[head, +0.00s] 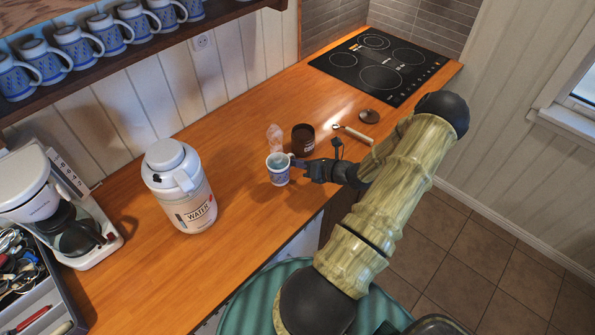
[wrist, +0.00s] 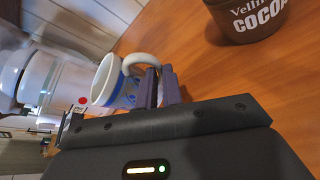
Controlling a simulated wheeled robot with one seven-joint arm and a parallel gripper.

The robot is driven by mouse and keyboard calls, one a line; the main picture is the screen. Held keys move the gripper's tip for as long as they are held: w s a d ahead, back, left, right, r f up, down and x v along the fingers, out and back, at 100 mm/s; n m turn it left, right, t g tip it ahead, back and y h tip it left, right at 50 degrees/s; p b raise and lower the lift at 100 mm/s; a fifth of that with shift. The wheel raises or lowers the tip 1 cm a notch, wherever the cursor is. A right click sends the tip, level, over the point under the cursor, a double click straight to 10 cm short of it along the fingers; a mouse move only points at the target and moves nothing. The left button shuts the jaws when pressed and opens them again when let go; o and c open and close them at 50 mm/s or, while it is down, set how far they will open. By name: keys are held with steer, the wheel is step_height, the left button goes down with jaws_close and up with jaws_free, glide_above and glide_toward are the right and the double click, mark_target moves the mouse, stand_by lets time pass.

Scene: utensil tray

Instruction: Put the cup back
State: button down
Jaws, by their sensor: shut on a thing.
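A white cup with a blue pattern (head: 278,169) is at the middle of the wooden counter in the head view, upright. Its open rim shows. My gripper (head: 300,166) reaches it from the right and is shut on it at its handle side. In the wrist view, the cup (wrist: 118,82) appears tilted by the camera angle, and the fingers (wrist: 158,88) close on its white handle. I cannot tell whether the cup's base touches the counter. Similar blue-patterned cups (head: 73,45) stand in a row on the dark wall shelf (head: 150,45) at upper left.
A coffee maker (head: 45,205) and utensil tray (head: 55,290) are at far left. A black cooktop (head: 380,65) lies at the back.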

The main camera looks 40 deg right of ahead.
steer(key=shift+s+d, duration=0.1)
steer(key=shift+d, duration=0.05)
steer(key=shift+f, duration=0.15)
steer(key=shift+f+p, duration=0.6)
steer(key=shift+f, duration=1.3)
steer(key=c, duration=1.5)
jaws_free()
steer(key=shift+c, duration=0.2)
steer(key=b+v, duration=0.3)
steer(key=v, duration=0.9)
